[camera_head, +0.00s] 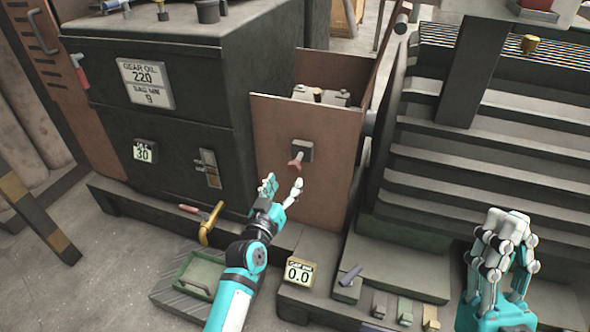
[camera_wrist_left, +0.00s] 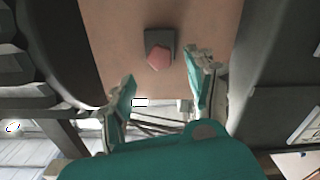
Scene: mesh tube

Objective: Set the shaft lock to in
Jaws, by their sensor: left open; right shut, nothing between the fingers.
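The shaft lock appears to be the small red knob (camera_head: 296,163) on a dark square base, mounted on a brown upright panel (camera_head: 275,125). In the left wrist view the red knob (camera_wrist_left: 158,57) faces me, with its dark base around it. My left gripper (camera_head: 283,187) is open and empty just below and in front of the knob, apart from it. In the left wrist view its two fingers (camera_wrist_left: 165,85) are spread, with the knob beyond and between their tips. My right gripper (camera_head: 510,222) is shut and empty at the lower right, far from the knob.
A dark cabinet with a gear oil sign (camera_head: 146,84) stands left of the panel. A yellow handle (camera_head: 210,224) and a green tray (camera_head: 201,276) are low near my left arm. Ribbed grey machinery (camera_head: 480,150) fills the right.

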